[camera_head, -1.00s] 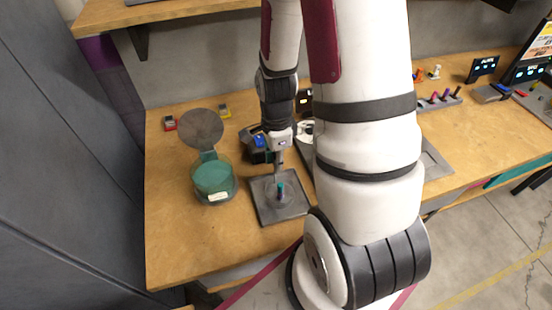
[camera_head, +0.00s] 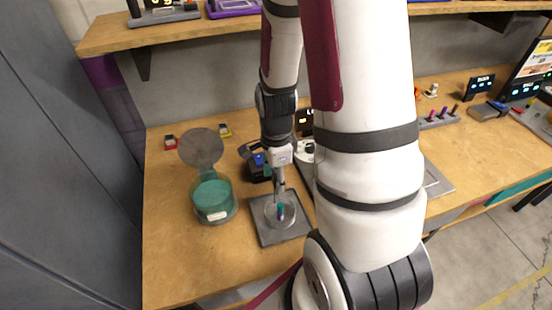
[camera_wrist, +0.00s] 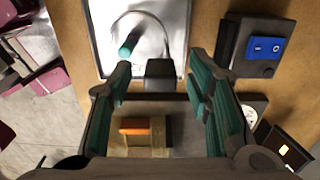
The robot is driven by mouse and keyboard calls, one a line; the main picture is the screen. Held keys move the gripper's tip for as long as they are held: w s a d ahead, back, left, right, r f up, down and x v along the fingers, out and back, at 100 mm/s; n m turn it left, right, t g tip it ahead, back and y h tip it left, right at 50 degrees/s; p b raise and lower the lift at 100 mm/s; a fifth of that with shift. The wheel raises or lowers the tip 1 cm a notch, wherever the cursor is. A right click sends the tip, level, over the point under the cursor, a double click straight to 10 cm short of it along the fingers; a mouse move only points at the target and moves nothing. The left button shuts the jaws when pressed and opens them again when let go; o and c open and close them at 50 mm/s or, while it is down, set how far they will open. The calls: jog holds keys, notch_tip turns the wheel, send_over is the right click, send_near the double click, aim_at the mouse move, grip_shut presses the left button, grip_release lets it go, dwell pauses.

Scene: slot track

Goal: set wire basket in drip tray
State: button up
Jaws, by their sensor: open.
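The drip tray (camera_head: 262,235) is a flat grey square on the wooden worktop. The wire basket (camera_head: 280,213) appears as a pale round shape inside the tray, with an upright post topped in teal. It also shows in the wrist view as a thin ring with a teal-ended handle (camera_wrist: 129,44), inside the tray (camera_wrist: 100,52). Whether the basket lies fully flat is too small to tell.
A dark device with a blue switch (camera_wrist: 262,47) is close beside the tray. Bare worktop lies to the left and front. A shelf (camera_head: 100,35) hangs above.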

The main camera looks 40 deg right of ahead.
notch_tip(320, 180, up, 11)
jog(key=s+a+r+n+t, duration=0.2)
jog(key=s+a+r+n, duration=0.2)
jog(key=r+n, duration=0.5)
jog(key=s+a+r+n+t, duration=0.3)
jog(key=a+r+n, duration=0.5)
jog(key=n, duration=0.5)
notch_tip(320, 180, up, 2)
jog(key=shift+s+a+n+t, duration=0.2)
jog(key=shift+s+n+t, duration=0.1)
jog(key=shift+s, duration=0.05)
dwell(0.6)
